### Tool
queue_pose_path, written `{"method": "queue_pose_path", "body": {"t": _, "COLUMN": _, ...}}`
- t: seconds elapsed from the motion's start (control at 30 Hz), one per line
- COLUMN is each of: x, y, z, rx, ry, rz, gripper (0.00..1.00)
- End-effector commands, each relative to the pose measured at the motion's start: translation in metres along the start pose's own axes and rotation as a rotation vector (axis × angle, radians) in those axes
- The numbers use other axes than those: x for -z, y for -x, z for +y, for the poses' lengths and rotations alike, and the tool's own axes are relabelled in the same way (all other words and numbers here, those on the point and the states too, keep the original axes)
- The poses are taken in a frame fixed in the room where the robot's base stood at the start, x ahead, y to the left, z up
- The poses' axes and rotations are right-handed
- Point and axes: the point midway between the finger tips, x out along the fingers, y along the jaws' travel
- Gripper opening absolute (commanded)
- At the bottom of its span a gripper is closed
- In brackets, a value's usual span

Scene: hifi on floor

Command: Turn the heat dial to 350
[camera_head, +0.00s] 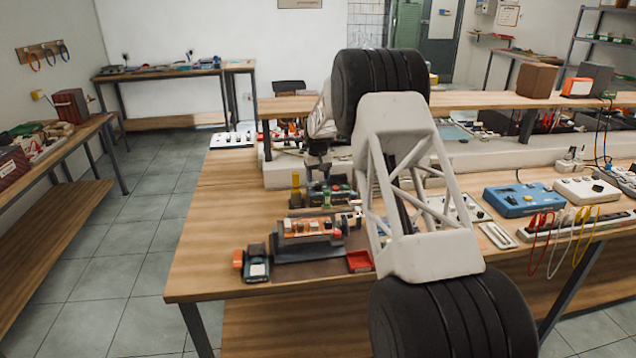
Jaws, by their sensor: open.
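My arm rises from the bottom right and bends down over the wooden workbench (205,235). My gripper (319,174) points down over the left part of the bench. It is open, small and partly lost against the dark parts behind it. Small devices with knobs (330,194) stand just below and beside it; I cannot tell whether it touches any. No dial marked with heat numbers can be read. A blue box with dark knobs (522,199) and a white box (586,190) lie on the right. My arm hides part of the bench middle.
A board with small parts (308,236), a teal-and-orange device (256,266) and a red tray (360,261) lie near the front edge. A white panel (232,140) is at the back left. A raised shelf (470,101) spans behind. The bench's left front is clear.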

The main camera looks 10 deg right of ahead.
Motion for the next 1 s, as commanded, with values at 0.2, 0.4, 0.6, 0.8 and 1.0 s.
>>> {"method": "queue_pose_path", "body": {"t": 0.2, "x": 0.0, "y": 0.028, "z": 0.0, "rx": 0.0, "ry": 0.0, "rz": 0.001, "gripper": 0.59}}
{"method": "queue_pose_path", "body": {"t": 0.4, "x": 0.0, "y": 0.041, "z": 0.0, "rx": 0.0, "ry": 0.0, "rz": 0.0, "gripper": 0.59}}
{"method": "queue_pose_path", "body": {"t": 0.6, "x": 0.0, "y": 0.043, "z": 0.0, "rx": 0.0, "ry": 0.0, "rz": 0.0, "gripper": 0.59}}
{"method": "queue_pose_path", "body": {"t": 0.8, "x": 0.0, "y": 0.043, "z": 0.0, "rx": 0.0, "ry": 0.0, "rz": 0.0, "gripper": 0.59}}
{"method": "queue_pose_path", "body": {"t": 1.0, "x": -0.007, "y": 0.052, "z": -0.001, "rx": -0.001, "ry": -0.002, "rz": 0.003, "gripper": 0.59}}
